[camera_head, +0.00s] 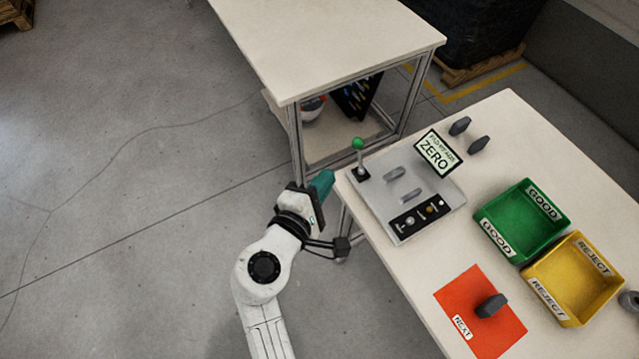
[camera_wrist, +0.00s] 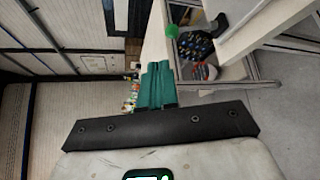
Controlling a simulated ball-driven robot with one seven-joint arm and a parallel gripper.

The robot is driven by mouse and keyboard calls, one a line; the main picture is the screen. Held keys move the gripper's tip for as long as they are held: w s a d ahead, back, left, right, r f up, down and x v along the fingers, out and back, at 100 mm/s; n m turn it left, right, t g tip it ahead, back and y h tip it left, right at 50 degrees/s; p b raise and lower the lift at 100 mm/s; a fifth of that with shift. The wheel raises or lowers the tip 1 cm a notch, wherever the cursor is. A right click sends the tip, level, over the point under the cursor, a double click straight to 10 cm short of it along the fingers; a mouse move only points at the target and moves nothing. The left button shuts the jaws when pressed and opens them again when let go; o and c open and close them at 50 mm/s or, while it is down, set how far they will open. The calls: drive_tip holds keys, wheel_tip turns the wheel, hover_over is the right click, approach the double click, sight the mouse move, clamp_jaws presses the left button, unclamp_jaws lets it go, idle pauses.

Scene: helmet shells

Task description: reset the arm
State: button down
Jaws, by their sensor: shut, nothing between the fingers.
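My gripper (camera_head: 322,183) has teal fingers and is at the end of my white arm, in the middle of the head view. It is just left of the right-hand table's edge, over the grey floor and apart from the fixture plate (camera_head: 437,203). The fingers are together and empty. They also show in the wrist view (camera_wrist: 157,86), side by side and touching. A green-knobbed lever (camera_head: 359,146) stands at the plate's left corner, close to the fingertips in the head view. The knob also shows in the wrist view (camera_wrist: 172,31).
The right-hand table (camera_head: 401,276) bears a ZERO sign (camera_head: 438,152), a green GOOD bin (camera_head: 522,220), a yellow REJECT bin (camera_head: 573,278) and a red NEXT mat (camera_head: 463,297) with a dark grey part (camera_head: 491,305). Another table (camera_head: 330,38) stands behind.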

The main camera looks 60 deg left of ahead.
drive_tip(key=shift+s+d+r, duration=0.2)
drive_tip(key=shift+s+d, duration=0.05)
drive_tip(key=shift+s, duration=0.3)
drive_tip(key=w+d+f+m+g+h, duration=0.1)
drive_tip(key=w+d+f+m+h, duration=0.3)
drive_tip(key=d, duration=0.5)
drive_tip(key=w+d+f+m+g+h, duration=0.1)
drive_tip(key=w+d+m+h, duration=0.1)
drive_tip(key=w+d+m, duration=0.5)
drive_tip(key=d+f+m+g+h, duration=0.1)
drive_tip(key=d, duration=0.5)
drive_tip(key=s+d+f+m+g+h, duration=0.1)
drive_tip(key=d+f+m, duration=0.1)
drive_tip(key=d, duration=0.4)
drive_tip(key=s+d+f+m+g+h, duration=0.1)
drive_tip(key=d+f+m, duration=0.1)
drive_tip(key=d, duration=0.5)
drive_tip(key=shift+s+g, duration=0.15)
drive_tip(key=shift+g, duration=0.15)
drive_tip(key=s+d+f+m+g+y, duration=0.1)
drive_tip(key=s+d+f+m+g, duration=0.1)
drive_tip(key=s+d+m+g, duration=0.5)
drive_tip(key=s+d+m, duration=0.5)
drive_tip(key=s+d, duration=0.6)
drive_tip(key=d, duration=0.1)
drive_tip(key=shift+f+y, duration=0.25)
drive_tip(key=shift+y, duration=0.05)
